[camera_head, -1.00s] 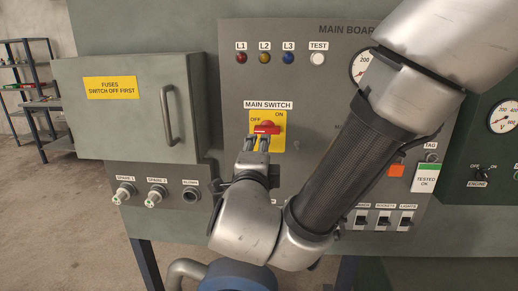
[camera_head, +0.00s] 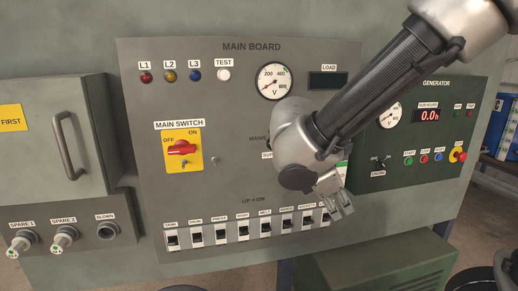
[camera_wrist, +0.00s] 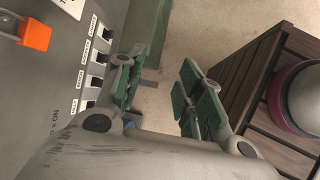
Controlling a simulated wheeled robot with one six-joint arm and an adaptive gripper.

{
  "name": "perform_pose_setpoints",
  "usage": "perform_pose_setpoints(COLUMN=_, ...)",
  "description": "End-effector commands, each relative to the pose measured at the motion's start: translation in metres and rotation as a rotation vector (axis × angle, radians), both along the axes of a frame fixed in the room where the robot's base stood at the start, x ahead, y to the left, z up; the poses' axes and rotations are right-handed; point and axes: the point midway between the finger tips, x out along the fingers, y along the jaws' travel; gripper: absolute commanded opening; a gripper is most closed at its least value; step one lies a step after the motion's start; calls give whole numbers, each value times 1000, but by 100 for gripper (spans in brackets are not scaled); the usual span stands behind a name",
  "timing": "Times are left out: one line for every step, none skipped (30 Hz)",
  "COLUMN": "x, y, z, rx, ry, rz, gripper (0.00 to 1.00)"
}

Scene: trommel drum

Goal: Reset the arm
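My gripper (camera_head: 336,198) is in front of the right end of the switch row on the main board (camera_head: 226,100), pointing down and to the right. In the wrist view its two green-padded fingers (camera_wrist: 160,88) stand apart with nothing between them. My arm crosses the upper right of the board and hides part of it. The red main switch (camera_head: 182,148) on its yellow plate is clear of the gripper, well to its left.
The generator panel (camera_head: 432,130) stands to the right. A grey box with a handle (camera_head: 68,146) is at left. The wrist view shows an orange block (camera_wrist: 34,35) and a slatted wooden thing (camera_wrist: 262,85).

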Motion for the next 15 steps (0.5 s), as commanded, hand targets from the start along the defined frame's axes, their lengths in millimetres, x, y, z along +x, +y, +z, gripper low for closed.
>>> perform_pose_setpoints(x=-13, y=-32, z=4, rx=159, ry=-24, rz=-256, gripper=37)
perform_pose_setpoints(x=-23, y=-46, z=4, rx=244, ry=-36, rz=-398, gripper=37)
perform_pose_setpoints(x=-35, y=-62, z=6, rx=350, ry=-51, rz=-576, gripper=37)
perform_pose_setpoints(x=-43, y=-71, z=7, rx=425, ry=-63, rz=-698, gripper=37)
perform_pose_setpoints(x=-51, y=-80, z=10, rx=498, ry=-77, rz=-812, gripper=37)
perform_pose_setpoints(x=-60, y=-90, z=14, rx=586, ry=-95, rz=-945, gripper=37)
perform_pose_setpoints(x=-66, y=-97, z=18, rx=649, ry=-110, rz=-1033, gripper=37)
perform_pose_setpoints(x=-72, y=-105, z=22, rx=707, ry=-126, rz=-1110, gripper=37)
perform_pose_setpoints(x=-78, y=-114, z=28, rx=777, ry=-151, rz=-1191, gripper=37)
perform_pose_setpoints(x=-82, y=-121, z=32, rx=823, ry=-174, rz=-1243, gripper=37)
perform_pose_setpoints(x=-86, y=-129, z=37, rx=860, ry=-200, rz=-1289, gripper=37)
perform_pose_setpoints(x=-91, y=-140, z=44, rx=901, ry=-241, rz=-1337, gripper=37)
perform_pose_setpoints(x=-94, y=-149, z=48, rx=924, ry=-275, rz=-1365, gripper=37)
perform_pose_setpoints(x=-96, y=-157, z=53, rx=939, ry=-308, rz=-1388, gripper=37)
perform_pose_setpoints(x=-99, y=-167, z=58, rx=958, ry=-347, rz=-1416, gripper=37)
